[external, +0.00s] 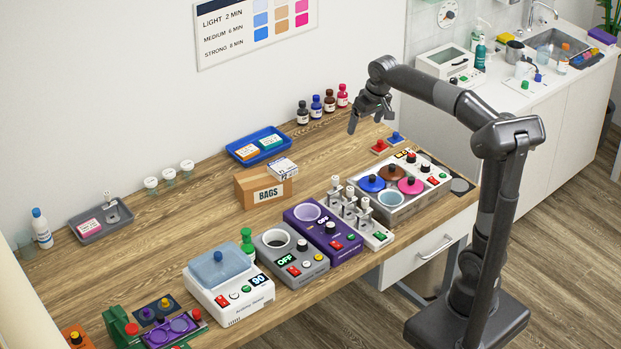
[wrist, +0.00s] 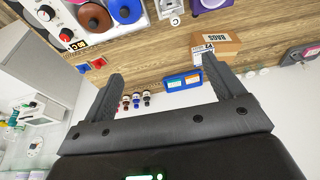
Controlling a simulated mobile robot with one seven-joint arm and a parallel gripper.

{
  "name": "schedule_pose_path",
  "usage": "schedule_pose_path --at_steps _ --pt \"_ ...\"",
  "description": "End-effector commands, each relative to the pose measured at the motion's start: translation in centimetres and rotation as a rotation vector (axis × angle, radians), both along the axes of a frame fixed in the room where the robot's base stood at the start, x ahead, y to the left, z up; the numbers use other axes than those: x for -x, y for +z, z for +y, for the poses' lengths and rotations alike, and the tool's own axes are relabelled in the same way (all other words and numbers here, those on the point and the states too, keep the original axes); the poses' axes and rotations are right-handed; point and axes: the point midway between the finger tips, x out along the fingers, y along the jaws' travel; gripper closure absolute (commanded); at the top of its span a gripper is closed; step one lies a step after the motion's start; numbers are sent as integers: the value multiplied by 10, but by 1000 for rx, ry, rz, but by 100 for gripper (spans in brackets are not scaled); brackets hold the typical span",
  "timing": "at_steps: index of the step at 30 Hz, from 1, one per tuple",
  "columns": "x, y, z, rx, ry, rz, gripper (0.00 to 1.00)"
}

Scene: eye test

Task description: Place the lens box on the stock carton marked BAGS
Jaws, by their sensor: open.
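The brown stock carton marked BAGS (external: 249,188) stands on the wooden worktop; it also shows upside down in the wrist view (wrist: 228,46). A small white box with dark print (external: 283,167), which looks like the lens box, rests on the carton's top at its back right part. The print is too small to read surely. In the wrist view this white box (wrist: 202,49) shows at the carton's edge. My gripper (external: 366,122) is open and empty, raised above the worktop to the right of the carton and apart from both. Its spread fingers (wrist: 162,70) show in the wrist view.
A blue tray (external: 238,156) with orange and teal packets lies behind the carton. Several bottles (external: 316,105) stand by the wall. Devices, including a purple one (external: 322,232) and a pot unit (external: 402,187), line the front edge. Bare wood lies left of the carton.

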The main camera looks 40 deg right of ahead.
Motion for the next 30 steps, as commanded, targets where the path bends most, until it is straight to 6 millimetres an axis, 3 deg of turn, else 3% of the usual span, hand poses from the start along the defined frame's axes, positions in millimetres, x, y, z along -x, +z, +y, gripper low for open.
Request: schedule_pose_path --at_steps 1,8,12,18,24,30 --pt "20 -1 -6 1 -2 -17 13" --pt "101 -26 -25 7 -3 -87 13" --pt "149 -51 -34 14 -3 -130 13" --pt "204 -93 -42 26 -3 -183 13" --pt "230 -119 -46 33 -4 -210 13" --pt "234 -123 -46 34 -4 -212 13"
